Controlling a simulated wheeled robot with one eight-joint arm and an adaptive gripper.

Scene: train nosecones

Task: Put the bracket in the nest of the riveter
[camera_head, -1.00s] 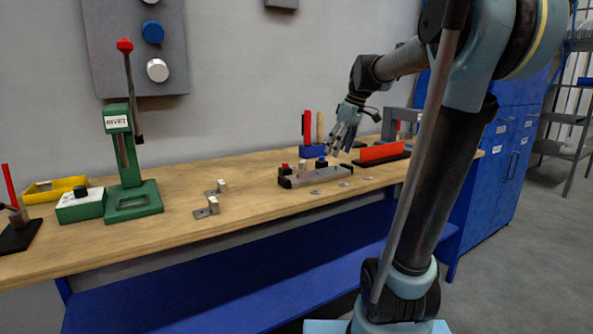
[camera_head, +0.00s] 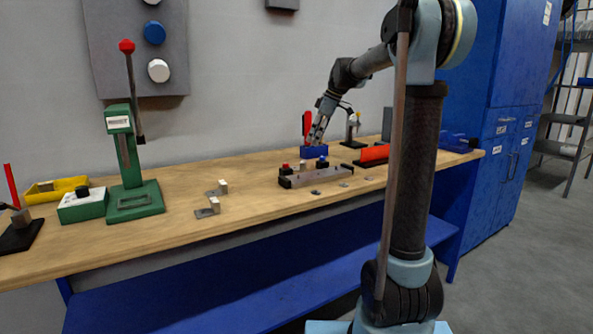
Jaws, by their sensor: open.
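The riveter (camera_head: 120,160) is a green press with a red-knobbed lever, standing at the left of the wooden bench. Its nest (camera_head: 134,202) looks like the rectangular recess in the green base, and I see nothing in it. Two small grey metal brackets with pale upright blocks lie on the bench right of the riveter: a nearer bracket (camera_head: 207,211) and a farther bracket (camera_head: 217,190). I cannot tell which one the task means. My gripper (camera_head: 315,143) is open, fingers down, at the blue holder (camera_head: 314,152) toward the back of the bench, well right of both brackets.
A grey fixture bar (camera_head: 318,177) with red and blue knobs lies in front of my gripper. A red block (camera_head: 374,153) lies to its right. A green-white box (camera_head: 82,204) and a yellow tray (camera_head: 56,187) stand left of the riveter. The bench between brackets and fixture is clear.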

